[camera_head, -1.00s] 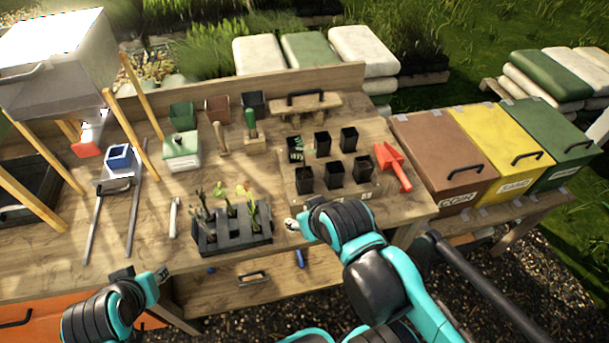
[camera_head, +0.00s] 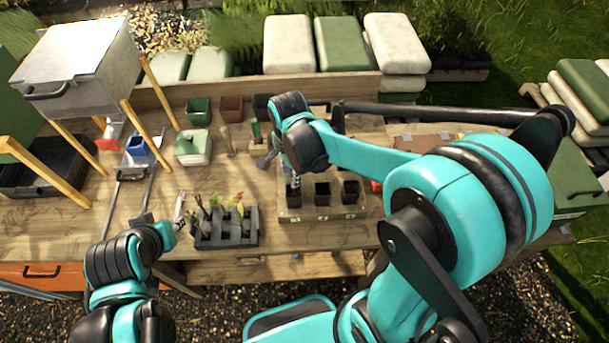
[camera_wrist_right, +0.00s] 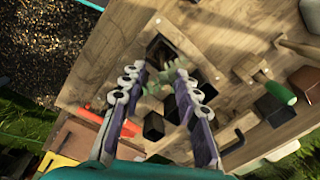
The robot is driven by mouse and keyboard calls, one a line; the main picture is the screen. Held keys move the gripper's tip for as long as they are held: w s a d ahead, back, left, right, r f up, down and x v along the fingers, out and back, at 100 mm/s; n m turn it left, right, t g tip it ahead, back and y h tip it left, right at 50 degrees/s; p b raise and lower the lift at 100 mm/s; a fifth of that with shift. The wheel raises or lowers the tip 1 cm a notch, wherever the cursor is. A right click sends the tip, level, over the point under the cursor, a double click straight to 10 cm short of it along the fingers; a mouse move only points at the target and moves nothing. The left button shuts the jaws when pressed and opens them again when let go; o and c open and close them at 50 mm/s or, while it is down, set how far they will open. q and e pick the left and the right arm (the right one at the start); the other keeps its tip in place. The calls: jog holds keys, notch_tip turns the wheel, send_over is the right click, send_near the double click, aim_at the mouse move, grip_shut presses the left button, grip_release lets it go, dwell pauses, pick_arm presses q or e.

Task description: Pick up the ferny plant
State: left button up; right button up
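A pale green, leafy plant (camera_wrist_right: 165,80), seemingly the ferny one, shows between the fingers of my right gripper (camera_wrist_right: 168,95) in the right wrist view. The fingers stand wide apart on either side of it, and I see no firm contact. In the head view my right gripper (camera_head: 280,172) is over the left side of the black pots, and its wrist hides the back ones. A dark rack (camera_head: 228,240) of several small plants stands to its lower left. My left gripper (camera_head: 174,228) is beside that rack; its fingers are too small to read.
Black pots (camera_head: 322,193) stand in a wooden holder (camera_head: 320,213). A red scoop (camera_wrist_right: 128,125) and a green-handled tool (camera_wrist_right: 280,93) flank the pots. A grey metal box (camera_head: 75,65) on wooden legs stands at the back left.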

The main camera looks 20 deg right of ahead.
aim_at(294, 193)
jog(key=shift+m, duration=0.6)
jog(key=f, duration=0.2)
jog(key=w+f, duration=0.1)
jog(key=f, duration=0.2)
jog(key=f+b, duration=0.1)
jog(key=f, duration=0.2)
jog(key=shift+w+d, duration=0.2)
jog(key=shift+d, duration=0.2)
grip_shut()
